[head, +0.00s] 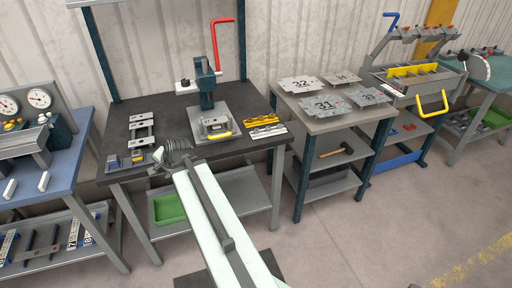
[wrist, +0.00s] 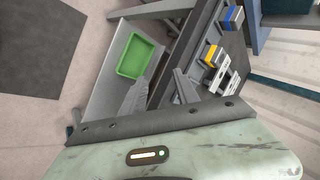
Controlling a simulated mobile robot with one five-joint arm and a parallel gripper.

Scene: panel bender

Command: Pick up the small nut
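I cannot make out a small nut in either view; it may be hidden or too small to tell. My gripper (head: 172,150) is at the front edge of the dark-topped bench (head: 225,160) in the head view. In the wrist view my gripper (wrist: 164,77) shows two grey fingers spread apart, with nothing visible between them.
A press with a red lever (head: 207,85) stands on the bench. Slotted grey plates (head: 141,128) lie left, yellow and white strips (head: 264,127) right. A green tray (wrist: 136,56) sits on the lower shelf. A table with numbered plates (head: 325,104) stands right. Floor at right is clear.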

